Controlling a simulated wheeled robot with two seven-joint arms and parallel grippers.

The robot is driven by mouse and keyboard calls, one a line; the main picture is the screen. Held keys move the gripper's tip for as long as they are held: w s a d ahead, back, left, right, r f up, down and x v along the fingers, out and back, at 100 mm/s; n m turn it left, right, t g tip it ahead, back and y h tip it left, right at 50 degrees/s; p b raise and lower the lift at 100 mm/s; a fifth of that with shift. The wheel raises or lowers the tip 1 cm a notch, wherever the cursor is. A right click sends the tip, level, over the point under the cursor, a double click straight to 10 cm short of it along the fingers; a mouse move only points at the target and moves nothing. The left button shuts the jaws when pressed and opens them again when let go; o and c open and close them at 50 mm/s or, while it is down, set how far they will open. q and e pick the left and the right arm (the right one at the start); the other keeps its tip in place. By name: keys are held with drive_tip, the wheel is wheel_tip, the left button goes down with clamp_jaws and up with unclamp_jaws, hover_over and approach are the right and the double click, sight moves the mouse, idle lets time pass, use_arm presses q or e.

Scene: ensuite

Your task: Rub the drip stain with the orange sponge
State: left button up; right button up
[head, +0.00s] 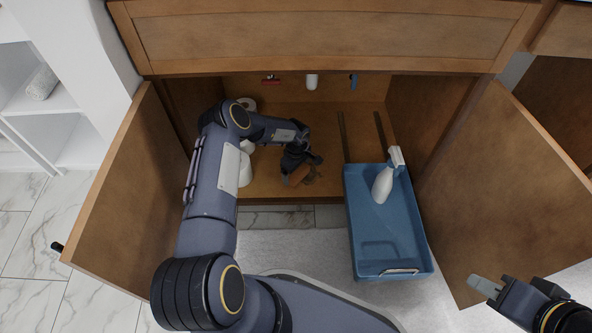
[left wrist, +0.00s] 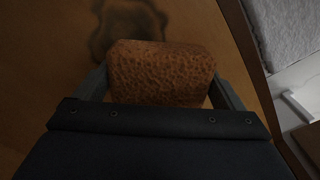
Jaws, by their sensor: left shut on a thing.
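The orange sponge (left wrist: 160,72) is held between the two fingers of my left gripper (left wrist: 160,88) in the left wrist view. In the head view my left gripper (head: 302,178) reaches low into the open cabinet, over its wooden floor. The drip stain (left wrist: 128,22) is a dark, ring-like mark on the wood, just beyond the sponge's far edge in the left wrist view. The sponge partly overlaps its near side in that view; whether it touches the wood I cannot tell. My right gripper (head: 484,287) is at the lower right, outside the cabinet, its opening unclear.
A blue pull-out tray (head: 378,247) with a white spray bottle (head: 383,184) stands right of my left gripper. White rolls (head: 245,168) stand behind my left arm. Open doors (head: 130,195) (head: 515,195) flank the cabinet. Small items hang at the back.

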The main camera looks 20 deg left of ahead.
sight(307, 169)
use_arm(q)
drive_tip(key=shift+f+b, duration=0.5)
drive_tip(key=shift+f, duration=0.05)
drive_tip(key=shift+d, duration=0.1)
drive_tip(key=shift+w+d+b, duration=0.4)
drive_tip(key=shift+d+b, duration=0.1)
drive_tip(key=shift+d, duration=0.25)
drive_tip(key=shift+w+d+b, duration=0.35)
drive_tip(key=shift+d+b, duration=0.15)
drive_tip(key=shift+d, duration=0.2)
drive_tip(key=shift+w+d+r, duration=0.1)
drive_tip(key=shift+d+r, duration=0.05)
drive_tip(key=shift+d, duration=0.05)
drive_tip(key=shift+w+d, duration=0.4)
drive_tip(key=shift+d, duration=0.5)
drive_tip(key=shift+w+d, duration=0.45)
drive_tip(key=shift+d, duration=0.45)
drive_tip(key=shift+w+d, duration=0.4)
drive_tip(key=shift+d, duration=0.5)
drive_tip(key=shift+w+d, duration=0.3)
drive_tip(key=shift+d, duration=0.25)
